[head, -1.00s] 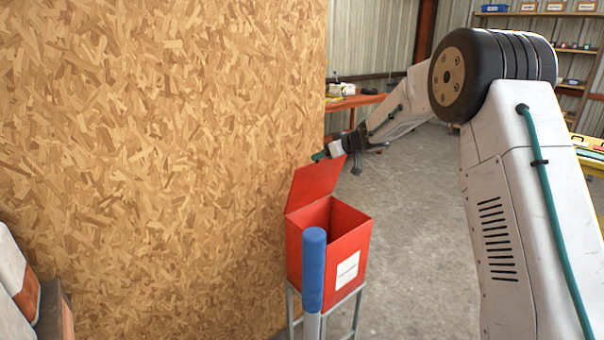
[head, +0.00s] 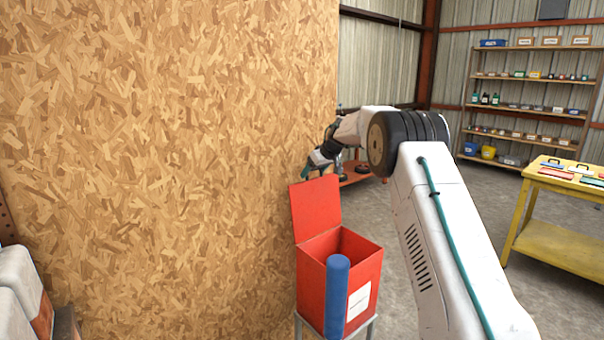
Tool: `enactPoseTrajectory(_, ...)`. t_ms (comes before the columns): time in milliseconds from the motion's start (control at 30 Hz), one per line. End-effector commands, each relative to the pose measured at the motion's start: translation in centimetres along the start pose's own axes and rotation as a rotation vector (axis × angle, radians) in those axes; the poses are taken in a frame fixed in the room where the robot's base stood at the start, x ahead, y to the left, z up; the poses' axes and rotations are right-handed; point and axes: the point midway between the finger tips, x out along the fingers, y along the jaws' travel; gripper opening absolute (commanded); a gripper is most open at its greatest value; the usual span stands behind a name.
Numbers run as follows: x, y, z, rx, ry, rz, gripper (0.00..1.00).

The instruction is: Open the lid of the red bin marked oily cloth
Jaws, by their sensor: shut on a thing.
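The red bin (head: 366,263) stands on a grey metal stand beside the chipboard wall, with a white label (head: 359,301) on its front; the writing is too small to read. Its red lid (head: 316,208) is raised, standing nearly upright along the bin's left side, and the dark inside shows. My gripper (head: 318,170) is at the lid's top edge, shut on the lid. Its fingertips are small and partly hidden there, so the exact grip is hard to see.
The chipboard wall (head: 150,160) fills the left. A yellow table (head: 560,240) stands right, and shelving (head: 530,90) stands behind. Open concrete floor lies between.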

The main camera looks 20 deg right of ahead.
Motion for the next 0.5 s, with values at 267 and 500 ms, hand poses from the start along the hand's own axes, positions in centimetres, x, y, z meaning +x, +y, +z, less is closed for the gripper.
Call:
enactPoseTrajectory(267, -0.3, 2.1, 0.1, 0.016, -0.052, 0.02, 0.33)
enactPoseTrajectory(500, -0.2, 2.0, 0.0, 0.015, -0.061, 0.02, 0.33)
